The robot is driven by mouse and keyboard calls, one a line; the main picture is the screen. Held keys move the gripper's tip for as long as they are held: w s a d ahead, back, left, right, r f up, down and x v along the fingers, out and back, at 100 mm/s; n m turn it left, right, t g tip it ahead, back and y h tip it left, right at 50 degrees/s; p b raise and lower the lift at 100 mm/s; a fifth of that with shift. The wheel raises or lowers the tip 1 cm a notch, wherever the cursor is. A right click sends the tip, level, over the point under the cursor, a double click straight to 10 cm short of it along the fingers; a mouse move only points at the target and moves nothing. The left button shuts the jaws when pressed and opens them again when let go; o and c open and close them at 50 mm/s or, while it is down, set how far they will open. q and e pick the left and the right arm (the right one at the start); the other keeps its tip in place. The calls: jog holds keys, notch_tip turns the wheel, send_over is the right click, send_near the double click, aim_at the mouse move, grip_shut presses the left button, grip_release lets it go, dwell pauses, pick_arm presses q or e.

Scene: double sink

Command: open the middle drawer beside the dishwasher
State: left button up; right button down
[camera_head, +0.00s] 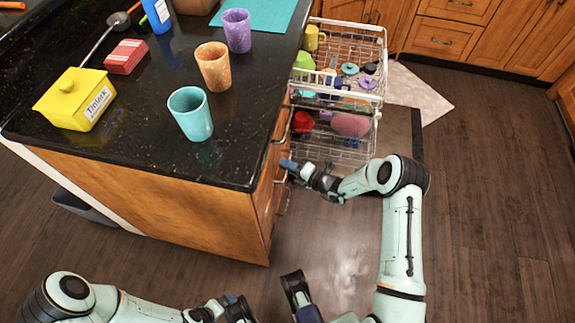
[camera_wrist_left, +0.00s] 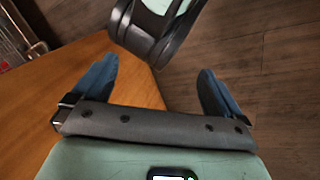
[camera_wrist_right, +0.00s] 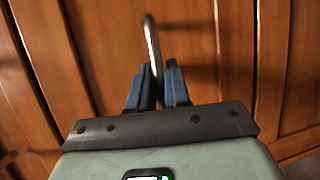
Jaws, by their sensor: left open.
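The cabinet with the drawers (camera_head: 262,195) is seen at a steep angle in the head view, at the right end of the counter. My right gripper (camera_head: 288,164) is at its front, at about middle height. In the right wrist view my right gripper (camera_wrist_right: 158,82) has its fingers close together around a metal bar handle (camera_wrist_right: 151,40) on a wooden drawer front (camera_wrist_right: 105,50). No gap shows at the drawer's edge. My left gripper (camera_head: 238,304) is low, near the bottom edge, and its open, empty fingers (camera_wrist_left: 155,85) show in the left wrist view.
The dishwasher (camera_head: 335,65) is open with its racks (camera_head: 345,95) out, just beyond the drawers. Cups, a yellow box (camera_head: 68,105) and a red sponge (camera_head: 125,57) stand on the black counter (camera_head: 140,150). The floor (camera_head: 480,200) to the right is clear.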

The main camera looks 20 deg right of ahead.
pick_arm(q)
jog(key=shift+t+y, duration=0.3)
jog(key=shift+t, duration=0.3)
jog(key=w+f+b, duration=0.1)
jog(key=w+a+f, duration=0.1)
jog(key=w+a+f+b, duration=0.1)
jog(key=w, duration=0.1)
jog(key=shift+b, duration=0.3)
pick_arm(e)
jog(key=s+d, duration=1.1)
jog(key=d, duration=0.4)
jog(key=s+d, duration=1.2)
jog(key=d, duration=0.3)
jog(key=shift+d, duration=0.25)
jog(key=shift+s, duration=0.1)
jog(key=c, duration=1.4)
grip_release()
jog(key=shift+c, duration=0.2)
pick_arm(q)
jog(key=shift+s+d+r+p, duration=0.3)
jog(key=shift+s+r+p, duration=0.15)
jog(key=shift+s, duration=0.15)
pick_arm(e)
jog(key=v, duration=1.3)
jog(key=shift+s, duration=0.2)
jog(key=shift+d, duration=0.15)
